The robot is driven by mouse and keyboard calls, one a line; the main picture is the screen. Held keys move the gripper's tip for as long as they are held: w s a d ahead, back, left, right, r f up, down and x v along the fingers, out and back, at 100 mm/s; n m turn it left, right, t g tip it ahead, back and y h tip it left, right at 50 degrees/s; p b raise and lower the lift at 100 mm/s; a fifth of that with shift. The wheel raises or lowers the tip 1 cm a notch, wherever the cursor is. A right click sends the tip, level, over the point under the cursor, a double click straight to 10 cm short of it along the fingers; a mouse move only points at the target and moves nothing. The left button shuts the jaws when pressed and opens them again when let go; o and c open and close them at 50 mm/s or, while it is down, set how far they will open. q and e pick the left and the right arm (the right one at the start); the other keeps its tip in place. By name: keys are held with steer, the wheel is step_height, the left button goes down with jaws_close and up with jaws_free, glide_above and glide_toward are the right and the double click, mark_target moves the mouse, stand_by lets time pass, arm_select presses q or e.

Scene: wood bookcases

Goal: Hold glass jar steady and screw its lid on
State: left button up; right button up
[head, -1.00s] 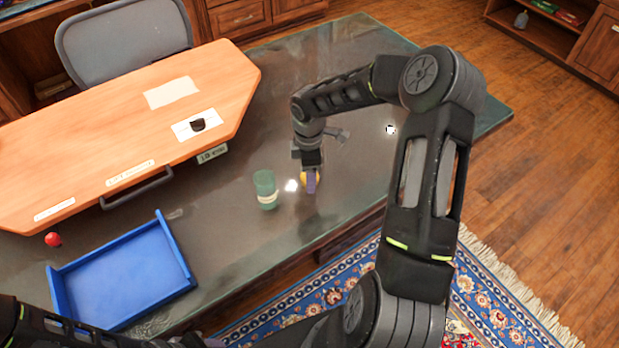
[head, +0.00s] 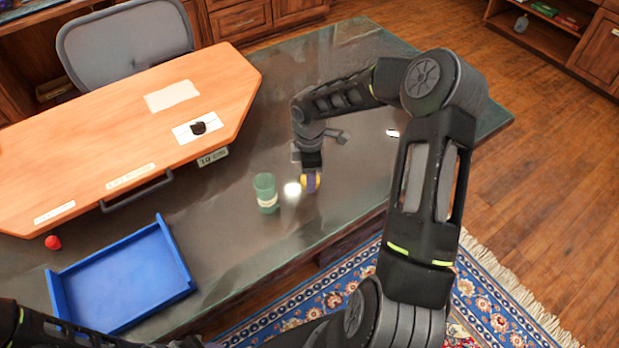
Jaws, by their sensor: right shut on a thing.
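A green glass jar (head: 265,193) with a pale label band stands upright on the dark glossy desk, left of my right gripper and apart from it. My right gripper (head: 311,182) points down at the desk and is shut on a small yellow lid (head: 305,182). The gripper's finger covers much of the lid. Whether the lid touches the desk is hard to tell. My left arm shows only as a dark part at the lower left corner; its gripper is out of the picture.
A blue tray (head: 188,283) lies empty at the lower left, with a small red object (head: 53,242) above it. A raised wooden board (head: 90,150) bearing paper labels fills the upper left. The dark desk (head: 230,250) is clear around the jar. A grey chair (head: 125,45) stands behind.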

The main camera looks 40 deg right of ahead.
step_height(320, 180, up, 10)
steer(key=b, duration=0.1)
steer(key=shift+f, duration=0.2)
steer(key=shift+a, duration=0.1)
stand_by(0.5)
